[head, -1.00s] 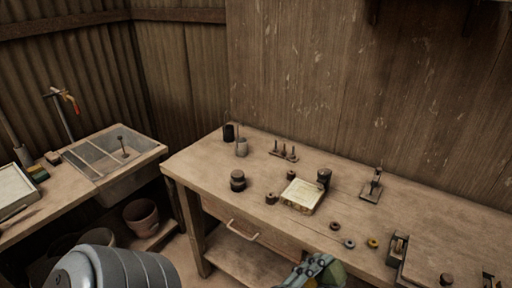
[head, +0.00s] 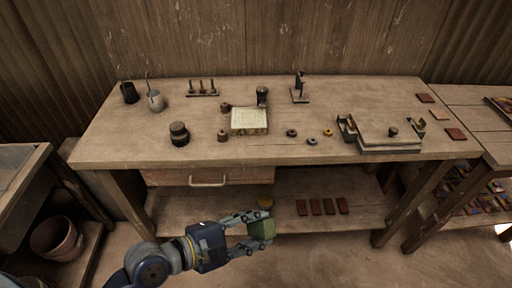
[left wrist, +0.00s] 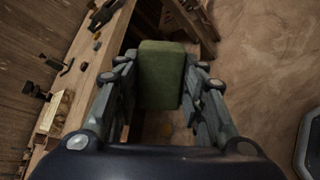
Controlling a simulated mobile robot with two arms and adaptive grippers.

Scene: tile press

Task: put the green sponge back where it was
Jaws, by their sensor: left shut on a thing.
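The green sponge (head: 262,229) is a dull green block held between the fingers of my left gripper (head: 256,226), in front of the workbench and below its top in the head view. In the left wrist view the sponge (left wrist: 160,75) sits between the two fingers of my left gripper (left wrist: 160,90), with floor and bench around it. The gripper is shut on it. My right gripper is not in view. The spot the sponge came from cannot be told from these frames.
The workbench top (head: 330,100) bears a pale square tile block (head: 249,121), small pots and a press (head: 378,135). Below are a drawer with a handle (head: 207,181) and a shelf with dark red tiles (head: 315,207). A clay pot (head: 56,239) stands lower left. Floor in front is clear.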

